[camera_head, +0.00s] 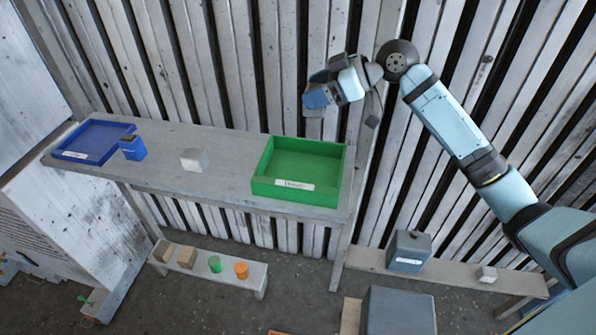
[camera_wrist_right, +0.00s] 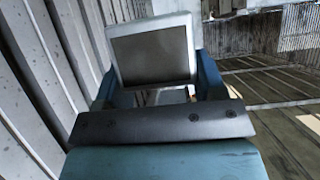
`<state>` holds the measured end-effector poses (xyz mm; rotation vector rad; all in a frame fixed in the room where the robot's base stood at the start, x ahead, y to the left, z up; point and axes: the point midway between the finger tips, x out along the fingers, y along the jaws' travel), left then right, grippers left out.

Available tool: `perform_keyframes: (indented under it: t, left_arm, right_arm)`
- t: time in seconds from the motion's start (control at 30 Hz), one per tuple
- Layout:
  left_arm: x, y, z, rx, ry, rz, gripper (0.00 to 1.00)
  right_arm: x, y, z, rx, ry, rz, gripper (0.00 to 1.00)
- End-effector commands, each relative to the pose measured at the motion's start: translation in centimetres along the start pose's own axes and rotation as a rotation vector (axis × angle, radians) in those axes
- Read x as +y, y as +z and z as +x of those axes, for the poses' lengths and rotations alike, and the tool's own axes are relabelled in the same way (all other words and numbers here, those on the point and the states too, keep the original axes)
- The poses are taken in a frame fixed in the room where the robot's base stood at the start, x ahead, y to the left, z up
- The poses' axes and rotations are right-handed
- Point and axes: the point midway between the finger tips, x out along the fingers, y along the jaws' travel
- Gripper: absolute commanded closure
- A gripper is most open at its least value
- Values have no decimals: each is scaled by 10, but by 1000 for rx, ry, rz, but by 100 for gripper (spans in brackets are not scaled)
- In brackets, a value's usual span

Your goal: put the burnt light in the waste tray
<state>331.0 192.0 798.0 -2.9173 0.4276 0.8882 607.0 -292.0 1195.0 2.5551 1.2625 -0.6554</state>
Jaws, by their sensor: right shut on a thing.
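In the head view the held block is mostly hidden by the gripper. The green tray (camera_head: 263,166) is empty and carries a white label too small to read. A blue tray (camera_head: 72,157), also labelled, stands at the bench's left end. I cannot tell which is the waste tray. My left gripper is not in view.
On the bench (camera_head: 222,185) stand a small blue box (camera_head: 133,148) and a white block (camera_head: 194,159), with bare surface between. A low shelf (camera_head: 225,277) holds small blocks and cylinders. At right, a low bench holds a grey-blue labelled box (camera_head: 409,250) and a small white block (camera_head: 487,274).

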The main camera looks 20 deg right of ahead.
Motion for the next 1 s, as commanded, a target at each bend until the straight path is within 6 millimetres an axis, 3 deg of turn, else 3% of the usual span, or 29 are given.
perform_keyframes:
  t: [0.13,0.5,1.0]
  left_arm:
    - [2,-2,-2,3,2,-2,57]
    - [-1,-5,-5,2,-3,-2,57]
    - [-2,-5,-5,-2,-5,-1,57]
  right_arm:
    - [0,21,11,-3,-11,2,62]
    - [-1,106,57,-2,-9,5,62]
    - [0,164,89,-1,-7,2,62]
